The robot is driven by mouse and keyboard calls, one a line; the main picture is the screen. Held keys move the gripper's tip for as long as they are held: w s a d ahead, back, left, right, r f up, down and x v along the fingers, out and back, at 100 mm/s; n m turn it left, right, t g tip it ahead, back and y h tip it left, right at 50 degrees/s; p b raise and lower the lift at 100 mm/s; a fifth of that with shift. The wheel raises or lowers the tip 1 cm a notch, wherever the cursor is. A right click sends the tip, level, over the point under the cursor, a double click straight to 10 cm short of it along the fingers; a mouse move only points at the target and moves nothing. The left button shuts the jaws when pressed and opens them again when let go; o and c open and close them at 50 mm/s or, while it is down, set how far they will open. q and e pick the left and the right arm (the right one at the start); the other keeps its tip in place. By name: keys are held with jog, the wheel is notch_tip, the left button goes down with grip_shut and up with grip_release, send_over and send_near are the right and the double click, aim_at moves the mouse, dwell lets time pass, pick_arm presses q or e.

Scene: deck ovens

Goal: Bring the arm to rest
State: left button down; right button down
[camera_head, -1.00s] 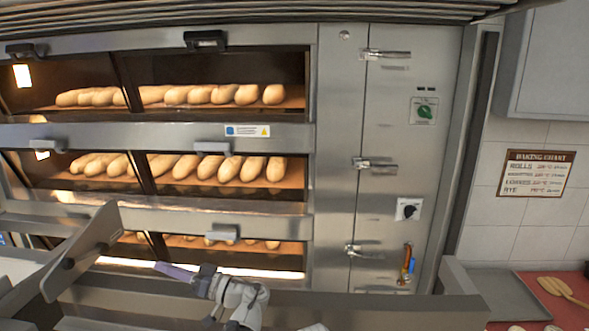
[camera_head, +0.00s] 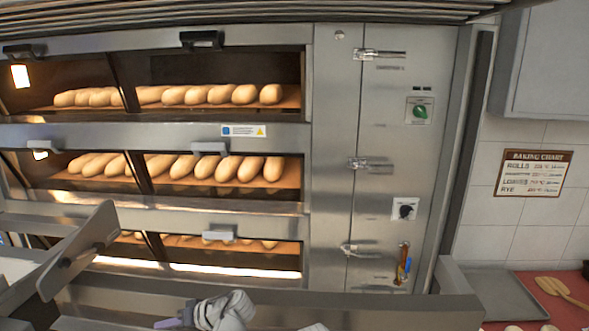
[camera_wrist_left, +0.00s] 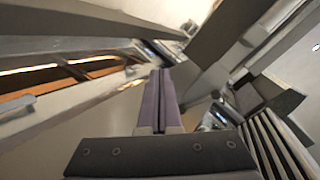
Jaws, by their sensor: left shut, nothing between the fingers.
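My left gripper (camera_head: 160,324) shows at the bottom edge of the head view, with purple fingers pointing left and a pale wrist link beside them. In the left wrist view its two purple fingers (camera_wrist_left: 161,72) lie side by side, shut, with nothing between them. The gripper is low in front of the deck ovens and appears apart from the loaves. The lower part of the arm is cut off by the frame. My right gripper is not in view.
The deck oven (camera_head: 216,219) holds rows of loaves (camera_head: 229,169) behind its windows. A tilted metal panel (camera_head: 80,254) stands at the left. A steel ledge (camera_head: 380,309) runs along the front. A tray (camera_head: 507,296) and a red surface (camera_head: 574,312) are at right.

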pick_arm(q)
jog(key=s+d+f+m+g+h+b, duration=0.1)
jog(key=s+d+f+m+h+b, duration=0.2)
jog(key=d+f, duration=0.6)
jog(key=s+d+f+m+g+h+b, duration=0.1)
jog(key=s+d+f+m+h+b, duration=0.3)
jog(key=d, duration=1.2)
jog(key=s+f+m+h, duration=0.3)
jog(key=s+f+h, duration=0.1)
jog(key=s+f, duration=0.1)
jog(key=shift+d+f, duration=0.4)
jog(key=shift+f, duration=0.25)
jog(key=shift+s+a, duration=0.1)
jog(key=shift+a, duration=0.05)
